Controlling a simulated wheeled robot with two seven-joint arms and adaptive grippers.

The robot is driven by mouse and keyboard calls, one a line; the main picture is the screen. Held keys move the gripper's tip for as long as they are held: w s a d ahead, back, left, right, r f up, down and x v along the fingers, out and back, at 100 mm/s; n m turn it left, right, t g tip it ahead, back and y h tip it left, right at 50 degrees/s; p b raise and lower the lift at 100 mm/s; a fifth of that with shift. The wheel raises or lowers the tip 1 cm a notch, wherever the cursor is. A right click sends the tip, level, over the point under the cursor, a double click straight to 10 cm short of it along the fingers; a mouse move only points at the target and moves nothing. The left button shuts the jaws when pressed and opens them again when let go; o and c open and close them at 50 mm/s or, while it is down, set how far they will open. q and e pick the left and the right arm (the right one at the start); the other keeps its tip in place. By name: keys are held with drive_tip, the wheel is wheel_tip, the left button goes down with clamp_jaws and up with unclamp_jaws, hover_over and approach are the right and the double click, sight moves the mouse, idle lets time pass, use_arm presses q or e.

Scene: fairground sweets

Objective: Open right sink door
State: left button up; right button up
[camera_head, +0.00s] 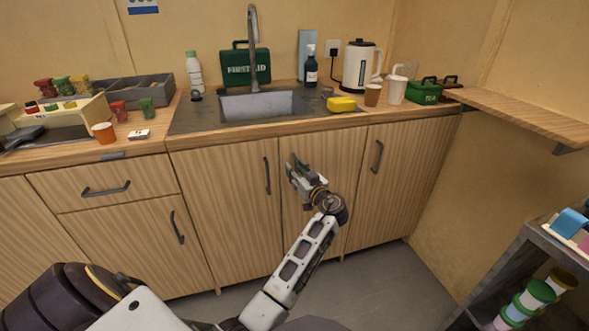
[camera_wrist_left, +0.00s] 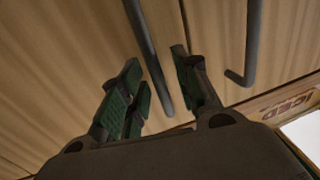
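The right sink door (camera_head: 338,160) is the wooden panel under the sink (camera_head: 262,104), and it looks shut. The left sink door (camera_head: 220,210) beside it is also shut, with a dark vertical handle (camera_head: 267,175). My left gripper (camera_head: 295,170) is in front of the right door's left edge and hides its handle in the head view. In the left wrist view the green-padded fingers (camera_wrist_left: 155,90) are apart, with a dark bar handle (camera_wrist_left: 149,55) between them. I cannot tell whether they touch it. A second handle (camera_wrist_left: 252,45) is to the right. My right gripper is out of view.
A neighbouring door with a handle (camera_head: 377,157) stands to the right. A wooden shelf (camera_head: 525,112) juts out at the right wall. A rack (camera_head: 530,265) with tubs stands at lower right. The floor (camera_head: 385,275) before the cabinets is clear.

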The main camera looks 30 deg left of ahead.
use_arm(q)
clamp_jaws()
idle(0.3)
drive_tip(key=shift+d, duration=0.15)
